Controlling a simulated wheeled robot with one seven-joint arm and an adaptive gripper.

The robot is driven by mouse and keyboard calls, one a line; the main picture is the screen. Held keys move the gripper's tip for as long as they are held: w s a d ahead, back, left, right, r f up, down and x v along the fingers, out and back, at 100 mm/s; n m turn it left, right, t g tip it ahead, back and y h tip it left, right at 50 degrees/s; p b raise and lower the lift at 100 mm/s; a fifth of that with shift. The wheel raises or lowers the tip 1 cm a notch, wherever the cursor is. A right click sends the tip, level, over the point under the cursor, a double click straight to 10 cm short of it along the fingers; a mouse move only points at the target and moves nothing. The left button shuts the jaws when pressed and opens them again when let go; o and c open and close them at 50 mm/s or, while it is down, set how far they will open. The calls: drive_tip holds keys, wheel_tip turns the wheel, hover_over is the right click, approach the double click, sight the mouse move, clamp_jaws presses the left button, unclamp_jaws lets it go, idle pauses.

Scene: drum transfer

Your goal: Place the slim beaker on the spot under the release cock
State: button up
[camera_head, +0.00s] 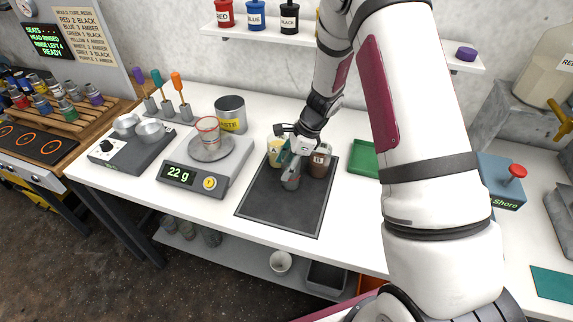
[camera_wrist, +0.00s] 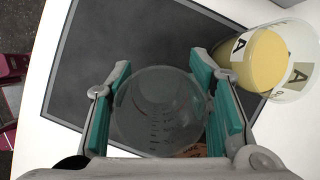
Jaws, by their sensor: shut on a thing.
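A clear grey beaker (camera_wrist: 160,112) with measuring marks is between the teal finger pads of my gripper (camera_wrist: 163,80) in the wrist view. My gripper (camera_head: 292,158) is shut on it. In the head view the beaker (camera_head: 290,180) shows low between other containers over the dark mat (camera_head: 275,215); whether its base touches the mat I cannot tell. A cream drum (camera_head: 545,72) stands on a grey support at the far right, with a cock (camera_head: 563,122) near its lower right. The place under the cock is partly cut off by the picture edge.
A yellow-filled cup marked A (camera_wrist: 262,62) and a brown container (camera_head: 320,162) stand close to my gripper. A scale (camera_head: 190,178) reading 22 g holds a cup at left. A green tray (camera_head: 364,158) and a blue-grey box with a red knob (camera_head: 500,182) lie rightward.

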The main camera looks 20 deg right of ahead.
drive_tip(key=shift+f, duration=0.15)
drive_tip(key=o, duration=1)
drive_tip(key=shift+o, duration=0.2)
